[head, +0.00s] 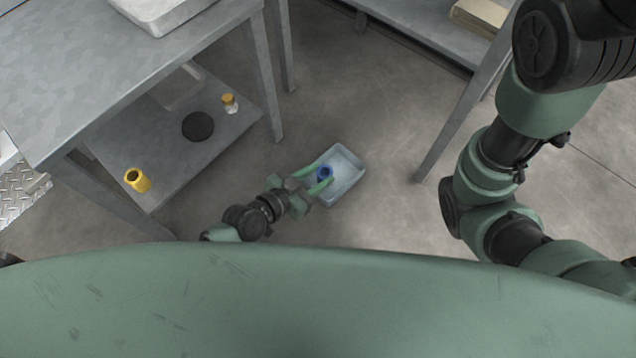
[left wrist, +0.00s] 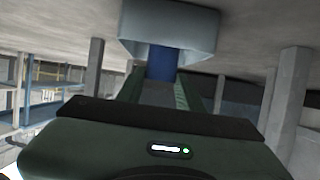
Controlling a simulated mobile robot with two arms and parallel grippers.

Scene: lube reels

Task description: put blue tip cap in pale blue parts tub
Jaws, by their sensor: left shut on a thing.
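The blue tip cap (head: 324,173) is between the green fingers of my left gripper (head: 318,180), which is shut on it. It also shows as a dark blue shape in the left wrist view (left wrist: 162,63). The pale blue parts tub (head: 350,186) is on the floor in the head view. The cap and fingertips overlap the tub's left part in that view; I cannot tell how high above its floor they are. In the left wrist view the tub (left wrist: 200,32) is right at the fingertips. My right arm is at the right, but its gripper is out of view.
A grey metal table (head: 70,75) stands at the left. Its lower shelf (head: 225,135) holds a yellow cup (head: 137,180), a black disc (head: 198,126) and a small orange-capped bottle (head: 230,103). Another bench (head: 425,30) is at the back right. Open floor surrounds the tub.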

